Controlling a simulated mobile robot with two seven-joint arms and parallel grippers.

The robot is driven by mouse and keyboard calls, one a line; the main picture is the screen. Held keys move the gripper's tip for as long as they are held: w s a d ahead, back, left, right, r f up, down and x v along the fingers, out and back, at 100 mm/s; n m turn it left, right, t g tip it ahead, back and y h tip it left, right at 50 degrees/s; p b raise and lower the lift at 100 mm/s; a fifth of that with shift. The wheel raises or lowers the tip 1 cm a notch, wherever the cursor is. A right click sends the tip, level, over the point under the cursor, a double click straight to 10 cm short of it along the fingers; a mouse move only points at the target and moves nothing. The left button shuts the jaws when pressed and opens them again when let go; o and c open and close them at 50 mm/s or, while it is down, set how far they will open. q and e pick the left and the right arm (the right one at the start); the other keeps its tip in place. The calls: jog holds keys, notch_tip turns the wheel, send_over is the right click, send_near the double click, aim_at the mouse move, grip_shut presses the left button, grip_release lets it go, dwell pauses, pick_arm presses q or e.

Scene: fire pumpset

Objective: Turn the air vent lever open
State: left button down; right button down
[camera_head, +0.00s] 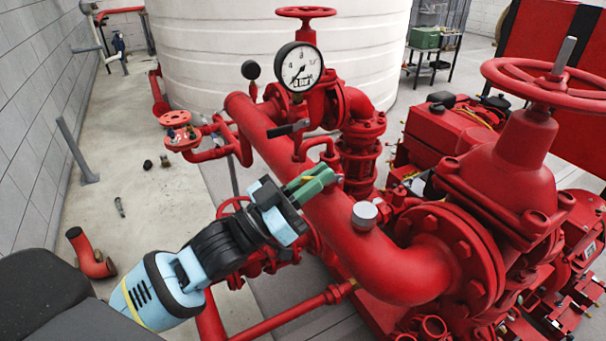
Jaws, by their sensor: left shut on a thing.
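My left gripper (318,183) reaches in from the lower left, over the large red pipe (335,225). A small grey fitting shows just past the fingertips. My right gripper is not in view.
A pressure gauge (300,67) stands behind the gripper. A grey cap (364,213) sits on the large pipe close to the right. A large handwheel valve (522,165) blocks the right side. Open floor (125,215) lies at left.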

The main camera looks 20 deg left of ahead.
pick_arm(q)
jog(key=shift+w+r+g+y+p, duration=0.1)
jog(key=shift+r+g+y+p, duration=0.35)
jog(key=shift+r, duration=0.2)
jog(key=shift+w+d+g+y, duration=0.2)
jog(key=shift+g+y, duration=0.15)
jog(key=shift+g, duration=0.3)
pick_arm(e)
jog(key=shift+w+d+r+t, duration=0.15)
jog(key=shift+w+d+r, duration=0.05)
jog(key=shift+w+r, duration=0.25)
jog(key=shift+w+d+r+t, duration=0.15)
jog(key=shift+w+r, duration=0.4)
pick_arm(q)
jog(key=c, duration=1.6)
grip_release()
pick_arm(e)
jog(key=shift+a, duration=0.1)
pick_arm(q)
jog(key=shift+o, duration=0.2)
